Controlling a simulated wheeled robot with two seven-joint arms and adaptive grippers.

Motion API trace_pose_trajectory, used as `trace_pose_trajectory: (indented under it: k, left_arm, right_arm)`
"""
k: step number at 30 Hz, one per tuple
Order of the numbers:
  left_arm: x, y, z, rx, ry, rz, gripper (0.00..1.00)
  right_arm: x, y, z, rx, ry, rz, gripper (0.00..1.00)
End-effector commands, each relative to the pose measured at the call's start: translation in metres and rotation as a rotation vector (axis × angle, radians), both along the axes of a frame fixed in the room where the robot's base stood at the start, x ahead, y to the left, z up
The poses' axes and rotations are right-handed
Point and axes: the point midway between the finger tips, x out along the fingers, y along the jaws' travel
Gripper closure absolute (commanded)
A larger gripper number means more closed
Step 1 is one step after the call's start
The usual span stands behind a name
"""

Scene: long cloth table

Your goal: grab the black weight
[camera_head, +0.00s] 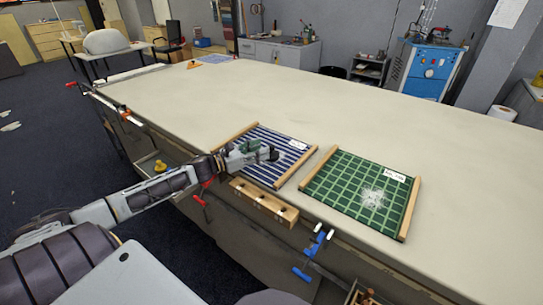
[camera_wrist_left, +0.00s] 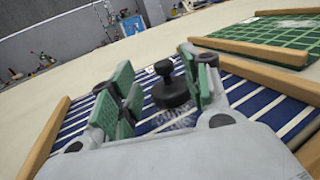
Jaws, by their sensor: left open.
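The black weight (camera_wrist_left: 171,92), a dark disc-shaped piece with a small knob on top, stands on the blue-and-white striped mat (camera_wrist_left: 68,128). In the wrist view it is between the green-padded fingers of my left gripper (camera_wrist_left: 160,86), nearer the right finger. I cannot tell whether it touches that finger. In the head view my left gripper (camera_head: 258,152) is low over the striped mat (camera_head: 277,172), and the weight is hard to separate from the fingers. The gripper is open. My right gripper is not in view.
A green grid mat (camera_head: 345,190) with wooden side bars and a pale patch lies to the right. A wooden block with holes (camera_head: 264,203) is at the table's front edge, near red and blue clamps (camera_head: 314,250). The long cloth table (camera_head: 300,105) is mostly clear behind the mats.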

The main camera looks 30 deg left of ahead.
Motion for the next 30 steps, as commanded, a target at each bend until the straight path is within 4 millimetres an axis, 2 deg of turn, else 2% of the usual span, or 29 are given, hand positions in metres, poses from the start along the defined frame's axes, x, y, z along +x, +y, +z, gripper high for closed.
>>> trace_pose_trajectory:
  k: [17,30]
  left_arm:
    - [0.003,-0.002,0.000,0.000,0.000,0.000,0.53]
    - [0.018,-0.011,-0.001,-0.001,-0.002,0.000,0.53]
  right_arm:
    - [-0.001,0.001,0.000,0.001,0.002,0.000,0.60]
    - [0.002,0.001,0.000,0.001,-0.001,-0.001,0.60]
